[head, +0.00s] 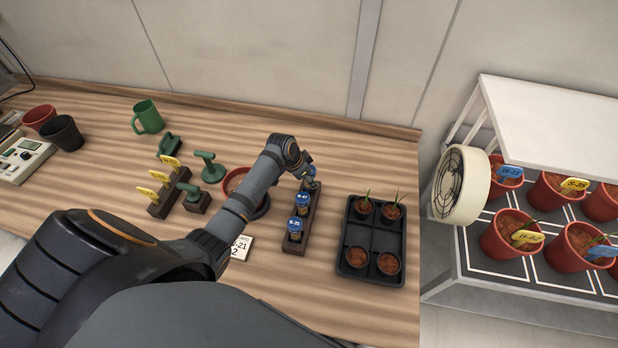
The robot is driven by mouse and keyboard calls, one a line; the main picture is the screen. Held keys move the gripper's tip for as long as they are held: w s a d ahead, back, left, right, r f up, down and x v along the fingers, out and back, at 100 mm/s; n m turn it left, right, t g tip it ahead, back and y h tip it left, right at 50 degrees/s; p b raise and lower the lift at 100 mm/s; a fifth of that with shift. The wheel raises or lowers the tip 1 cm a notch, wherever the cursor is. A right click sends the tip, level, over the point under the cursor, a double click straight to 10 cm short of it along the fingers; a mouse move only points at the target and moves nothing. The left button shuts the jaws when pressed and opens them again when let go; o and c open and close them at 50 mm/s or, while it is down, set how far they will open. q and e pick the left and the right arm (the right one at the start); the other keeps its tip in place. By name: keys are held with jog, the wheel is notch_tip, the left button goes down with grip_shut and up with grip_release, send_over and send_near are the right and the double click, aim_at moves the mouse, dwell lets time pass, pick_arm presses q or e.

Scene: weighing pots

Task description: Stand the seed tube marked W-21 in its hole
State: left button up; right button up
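A dark narrow rack (288,246) stands on the wooden bench. Two blue-capped seed tubes stand in it: a nearer tube (294,223) and a middle tube (302,199). Their markings are too small to read surely. My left gripper (312,184) is at the rack's far end, where a blue-topped tube (309,170) shows beside it, partly hidden. I cannot tell whether the fingers are closed on it, nor which tube is W-21. A white card (237,248), partly covered by my arm, seems to read "21" and "2". My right gripper is not in view.
A black tray (372,240) with several small pots stands right of the rack. A red pot (236,182) is behind my arm. Yellow-tag holder (157,208), green tools (208,167), green mug (147,117) and scale (22,158) are left. A fan (461,186) and shelf of pots are right.

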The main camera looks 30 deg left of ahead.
pick_arm(q)
jog(key=shift+f+b, duration=0.55)
jog(key=shift+f, duration=0.5)
jog(key=o, duration=1.1)
jog(key=o, duration=0.6)
jog(key=shift+c, duration=0.2)
jog(key=p+v, duration=0.7)
jog(key=p, duration=0.2)
jog(key=shift+r, duration=0.2)
